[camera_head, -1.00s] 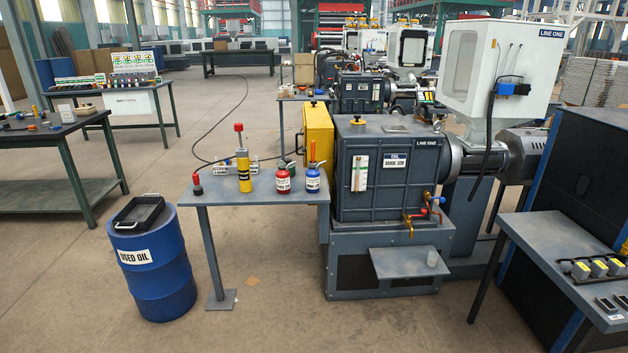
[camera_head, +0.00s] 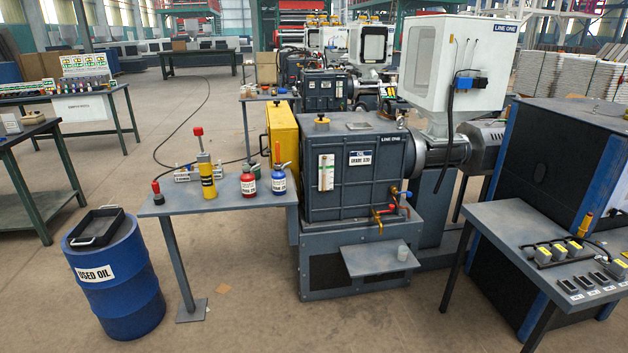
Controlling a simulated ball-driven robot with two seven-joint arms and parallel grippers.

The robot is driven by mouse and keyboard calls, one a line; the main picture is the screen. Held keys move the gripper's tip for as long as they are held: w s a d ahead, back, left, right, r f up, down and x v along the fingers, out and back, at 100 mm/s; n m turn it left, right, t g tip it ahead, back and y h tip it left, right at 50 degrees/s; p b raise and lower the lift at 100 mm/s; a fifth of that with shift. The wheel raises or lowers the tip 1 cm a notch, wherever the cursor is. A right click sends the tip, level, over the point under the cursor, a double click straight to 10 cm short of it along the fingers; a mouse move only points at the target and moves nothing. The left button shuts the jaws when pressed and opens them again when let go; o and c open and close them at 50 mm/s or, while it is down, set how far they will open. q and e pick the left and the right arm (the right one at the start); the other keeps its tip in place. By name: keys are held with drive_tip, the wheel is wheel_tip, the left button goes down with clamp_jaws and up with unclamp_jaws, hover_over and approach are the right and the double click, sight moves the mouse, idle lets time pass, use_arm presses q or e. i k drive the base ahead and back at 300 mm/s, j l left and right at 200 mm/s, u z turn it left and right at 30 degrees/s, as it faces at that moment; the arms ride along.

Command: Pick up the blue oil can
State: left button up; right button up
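The blue oil can (camera_head: 279,185) stands upright on a small grey side table (camera_head: 232,199), near its right end. It has a white label and a thin spout with an orange-red tip. A red can (camera_head: 248,186) stands just left of it, with a small gap or touching; I cannot tell which. Neither of my grippers shows in the head view.
A yellow cylinder with a red top (camera_head: 207,178) and a small red-topped item (camera_head: 158,194) share the table. The grey extruder gearbox (camera_head: 354,185) stands close on the right. A blue used oil drum (camera_head: 118,297) stands at front left. Open floor lies in front.

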sight(277, 177)
drive_tip(key=i+j+z, duration=0.35)
drive_tip(key=j, duration=0.2)
drive_tip(key=i+j+z, duration=0.3)
drive_tip(key=j, duration=0.4)
drive_tip(key=i, duration=0.1)
